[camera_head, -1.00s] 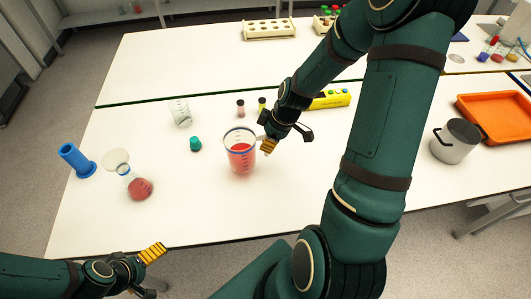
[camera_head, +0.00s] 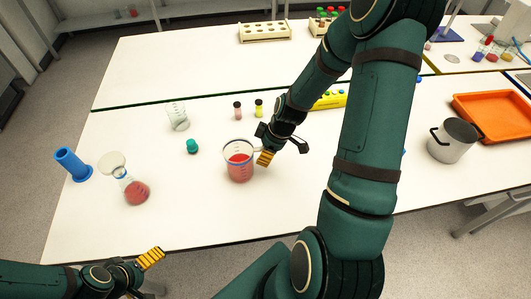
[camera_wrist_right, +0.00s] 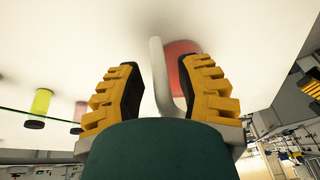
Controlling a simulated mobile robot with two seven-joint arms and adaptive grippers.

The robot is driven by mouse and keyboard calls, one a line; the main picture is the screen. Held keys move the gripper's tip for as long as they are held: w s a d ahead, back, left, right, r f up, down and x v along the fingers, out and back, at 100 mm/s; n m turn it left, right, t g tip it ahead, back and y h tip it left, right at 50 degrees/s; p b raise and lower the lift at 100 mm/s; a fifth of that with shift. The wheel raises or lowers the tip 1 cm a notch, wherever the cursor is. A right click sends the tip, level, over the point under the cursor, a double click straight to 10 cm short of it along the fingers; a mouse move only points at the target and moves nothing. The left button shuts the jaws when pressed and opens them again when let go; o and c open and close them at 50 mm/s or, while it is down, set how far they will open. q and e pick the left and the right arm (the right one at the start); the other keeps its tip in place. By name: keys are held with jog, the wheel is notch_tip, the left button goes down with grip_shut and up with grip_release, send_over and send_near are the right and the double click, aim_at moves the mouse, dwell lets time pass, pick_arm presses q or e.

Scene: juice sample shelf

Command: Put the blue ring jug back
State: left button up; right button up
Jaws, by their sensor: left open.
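The blue ring jug (camera_head: 238,172), a clear jug holding red liquid, stands upright on the white bench in the head view. Its pale handle (camera_wrist_right: 158,75) is on the side towards my right gripper and shows in the right wrist view. My right gripper (camera_head: 264,158) is at this handle; in the wrist view its yellow fingers (camera_wrist_right: 159,82) are apart, one on each side of the handle, with gaps visible. My left gripper (camera_head: 152,258) is open and empty, low at the front left edge of the bench.
A flask with red liquid (camera_head: 136,192), a blue cylinder (camera_head: 72,164), a teal cap (camera_head: 192,146) and a glass beaker (camera_head: 178,118) stand left of the jug. Two small vials (camera_head: 259,108) are behind it. A pot (camera_head: 450,143) and orange tray (camera_head: 506,133) are right. Bench in front is clear.

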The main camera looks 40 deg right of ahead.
jog(key=shift+r, duration=0.2)
jog(key=v, duration=1.2)
jog(key=shift+p, duration=0.3)
jog(key=shift+a+f, duration=0.1)
